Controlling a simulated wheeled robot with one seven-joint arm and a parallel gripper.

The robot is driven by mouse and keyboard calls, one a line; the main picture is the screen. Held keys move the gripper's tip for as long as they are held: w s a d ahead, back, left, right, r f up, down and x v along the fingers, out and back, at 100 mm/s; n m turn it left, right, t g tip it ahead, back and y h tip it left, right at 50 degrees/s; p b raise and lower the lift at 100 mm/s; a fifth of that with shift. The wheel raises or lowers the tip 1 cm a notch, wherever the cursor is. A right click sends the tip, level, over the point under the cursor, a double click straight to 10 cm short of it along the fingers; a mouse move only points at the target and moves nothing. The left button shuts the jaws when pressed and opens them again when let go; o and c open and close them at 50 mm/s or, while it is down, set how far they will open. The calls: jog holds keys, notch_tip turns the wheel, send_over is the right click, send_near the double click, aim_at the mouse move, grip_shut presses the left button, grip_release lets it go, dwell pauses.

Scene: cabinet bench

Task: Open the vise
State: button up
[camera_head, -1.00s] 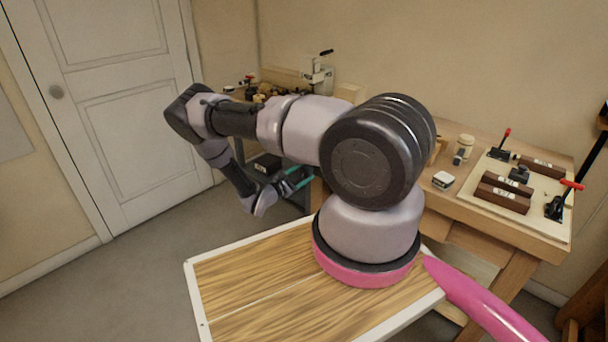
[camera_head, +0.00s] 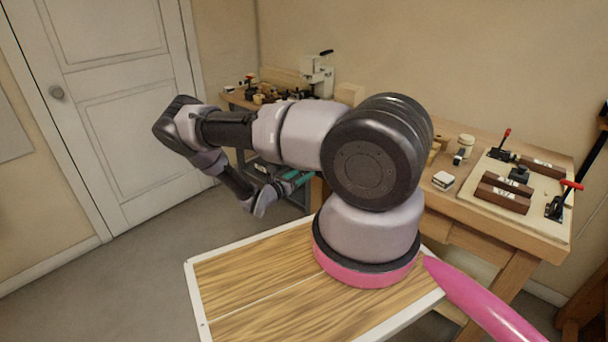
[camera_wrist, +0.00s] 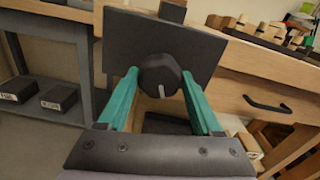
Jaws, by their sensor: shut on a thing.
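In the wrist view the vise shows as a dark grey flat jaw plate (camera_wrist: 130,50) at the front edge of the wooden bench. A round dark knob with a light mark, the vise handle (camera_wrist: 160,76), sits at the plate's lower middle. My gripper (camera_wrist: 160,82) has its two green fingers on either side of this knob and is shut on it. In the head view my gripper (camera_head: 296,181) is low in front of the bench, left of my arm's base. The vise is hidden behind my arm there.
The bench (camera_head: 470,205) runs along the wall. A board with toggle clamps and brown blocks (camera_head: 504,192) lies at its right end. A grey shelf (camera_wrist: 50,107) with two dark boxes stands at left in the wrist view. A drawer handle (camera_wrist: 267,104) juts out at right. Open floor lies left.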

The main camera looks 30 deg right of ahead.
jog(key=shift+a+n, duration=0.1)
jog(key=shift+n, duration=0.2)
jog(key=n, duration=0.3)
jog(key=shift+f+n, duration=0.1)
jog(key=shift+n, duration=0.3)
jog(key=n, duration=0.4)
jog(key=shift+a, duration=0.1)
jog(key=o, duration=1.2)
jog(key=shift+v, duration=3.5)
